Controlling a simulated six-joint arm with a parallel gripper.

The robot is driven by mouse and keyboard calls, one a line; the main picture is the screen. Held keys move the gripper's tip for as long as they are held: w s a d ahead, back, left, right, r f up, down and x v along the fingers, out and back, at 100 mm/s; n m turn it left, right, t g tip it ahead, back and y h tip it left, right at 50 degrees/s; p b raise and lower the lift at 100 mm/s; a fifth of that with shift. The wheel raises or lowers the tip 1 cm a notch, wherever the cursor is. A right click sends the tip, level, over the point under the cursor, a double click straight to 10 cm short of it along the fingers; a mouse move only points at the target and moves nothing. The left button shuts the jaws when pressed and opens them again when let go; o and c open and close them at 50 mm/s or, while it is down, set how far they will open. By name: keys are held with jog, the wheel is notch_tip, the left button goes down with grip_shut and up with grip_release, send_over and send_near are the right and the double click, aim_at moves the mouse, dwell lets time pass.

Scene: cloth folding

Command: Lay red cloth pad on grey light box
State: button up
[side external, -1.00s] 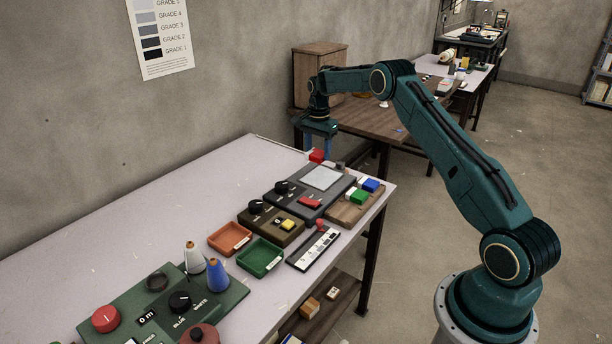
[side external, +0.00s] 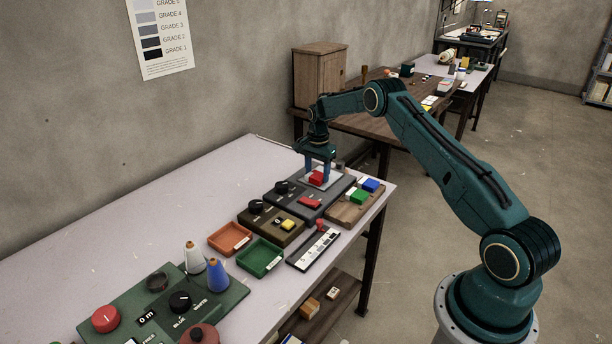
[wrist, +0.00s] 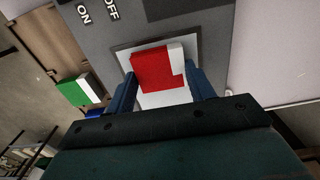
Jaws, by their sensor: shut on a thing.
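The red cloth pad (side external: 317,178) is between the blue fingers of my gripper (side external: 318,174). In the wrist view, the pad (wrist: 152,70) shows a white patch on its right side, and the fingers (wrist: 160,78) are shut on it. The pad is over the pale panel (wrist: 165,100) of the grey light box (side external: 283,200). I cannot tell whether its underside touches the panel. The box's ON/OFF knob (side external: 281,187) and red button (side external: 310,202) are clear of the gripper.
A wooden tray (side external: 350,207) with green, white and blue blocks stands right of the light box. A brown box (side external: 268,225) with a knob, an orange tray (side external: 230,237) and a green tray (side external: 260,257) are nearer.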

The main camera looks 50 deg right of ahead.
aim_at(317, 175)
jog(key=shift+f, duration=0.15)
jog(key=o, duration=0.9)
jog(key=shift+o, duration=0.2)
notch_tip(317, 175, up, 12)
dwell(0.4)
dwell(0.5)
